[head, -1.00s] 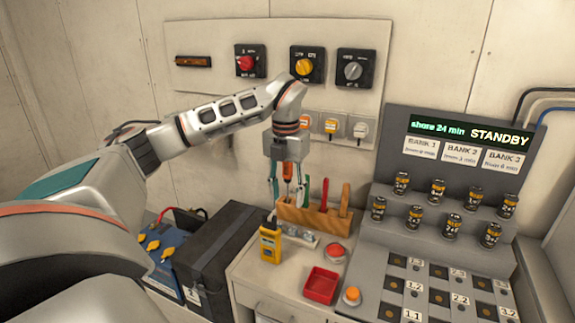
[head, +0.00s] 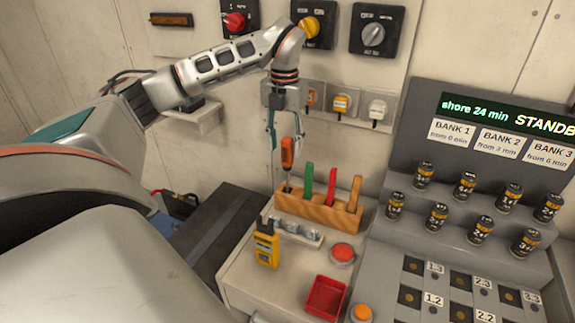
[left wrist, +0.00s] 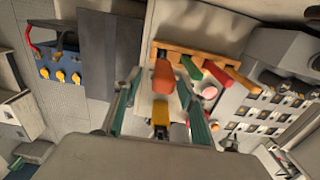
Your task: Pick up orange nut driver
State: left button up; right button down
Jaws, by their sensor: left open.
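The orange nut driver (head: 287,153) stands upright, handle up, its shaft reaching down to the left end of the wooden tool rack (head: 318,214). My left gripper (head: 284,143) is open above the rack, its fingertips near the upper part of the handle. In the left wrist view the orange handle (left wrist: 164,77) appears between the two spread fingers (left wrist: 158,98), with no clear contact. My right gripper is not in view.
A green handle (head: 307,181), a red handle (head: 332,187) and a wooden handle (head: 354,192) stand in the rack. A yellow meter (head: 267,250), a red tray (head: 325,297) and a red button (head: 342,253) are in front. The battery console (head: 395,245) stands right.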

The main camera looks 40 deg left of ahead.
aim_at(287, 164)
pick_arm(q)
notch_tip(287, 164, down, 2)
jog(key=shift+d, duration=0.1)
jog(key=shift+w+f, duration=0.2)
jog(key=shift+f, duration=1.1)
jog(key=shift+w+f, duration=0.15)
jog(key=shift+f, duration=1.1)
jog(key=shift+c, duration=0.4)
grip_shut()
